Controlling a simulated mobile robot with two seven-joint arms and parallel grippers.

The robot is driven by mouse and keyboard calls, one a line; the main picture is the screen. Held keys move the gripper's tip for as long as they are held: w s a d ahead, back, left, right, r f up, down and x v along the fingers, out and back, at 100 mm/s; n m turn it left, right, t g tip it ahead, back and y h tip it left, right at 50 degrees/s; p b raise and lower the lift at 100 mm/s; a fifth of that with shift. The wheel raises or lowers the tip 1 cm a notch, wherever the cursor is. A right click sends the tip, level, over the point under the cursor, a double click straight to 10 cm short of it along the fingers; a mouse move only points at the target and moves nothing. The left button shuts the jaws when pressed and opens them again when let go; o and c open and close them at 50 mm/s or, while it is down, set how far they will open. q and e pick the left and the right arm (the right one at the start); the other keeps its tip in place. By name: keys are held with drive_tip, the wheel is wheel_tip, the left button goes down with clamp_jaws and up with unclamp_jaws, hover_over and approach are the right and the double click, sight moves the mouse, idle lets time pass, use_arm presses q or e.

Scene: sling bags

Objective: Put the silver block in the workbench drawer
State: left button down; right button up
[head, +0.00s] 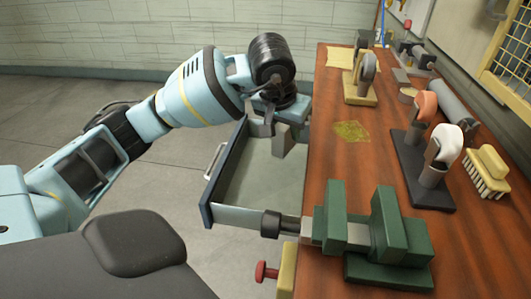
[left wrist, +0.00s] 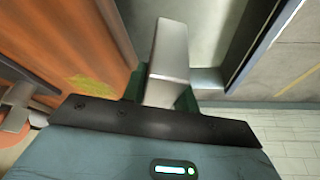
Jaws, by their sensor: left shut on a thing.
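The silver block (head: 282,141) hangs from my left gripper (head: 274,124), which is shut on it. In the left wrist view the silver block (left wrist: 168,60) stands out beyond the dark edge of my gripper. The workbench drawer (head: 212,191) is pulled open at the left side of the workbench (head: 345,170). My left gripper and the block are above the far part of the drawer opening, close to the bench edge. In the left wrist view the drawer's inside (left wrist: 212,35) shows behind the block. I cannot tell how high the block is above the drawer floor. My right gripper is out of view.
A green vise (head: 388,225) sits at the near end of the bench, its handle bar reaching over the drawer's near side. A dark tool stand (head: 430,190), a brush (head: 487,172) and a wooden stand (head: 361,93) are on the bench. The floor left of the drawer is clear.

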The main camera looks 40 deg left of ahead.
sight(275, 155)
use_arm(q)
drive_tip(key=shift+w+a+f, duration=0.45)
drive_tip(key=shift+a, duration=0.05)
drive_tip(key=shift+f+b, duration=0.55)
drive_tip(key=shift+f, duration=4.45)
drive_tip(key=c, duration=1.1)
unclamp_jaws()
drive_tip(key=shift+f, duration=0.2)
drive_tip(key=shift+r, duration=0.5)
drive_tip(key=p+v, duration=0.1)
drive_tip(key=v, duration=1)
drive_tip(key=shift+s+d+r, duration=0.1)
drive_tip(key=shift+s+r, duration=0.05)
drive_tip(key=shift+r, duration=0.05)
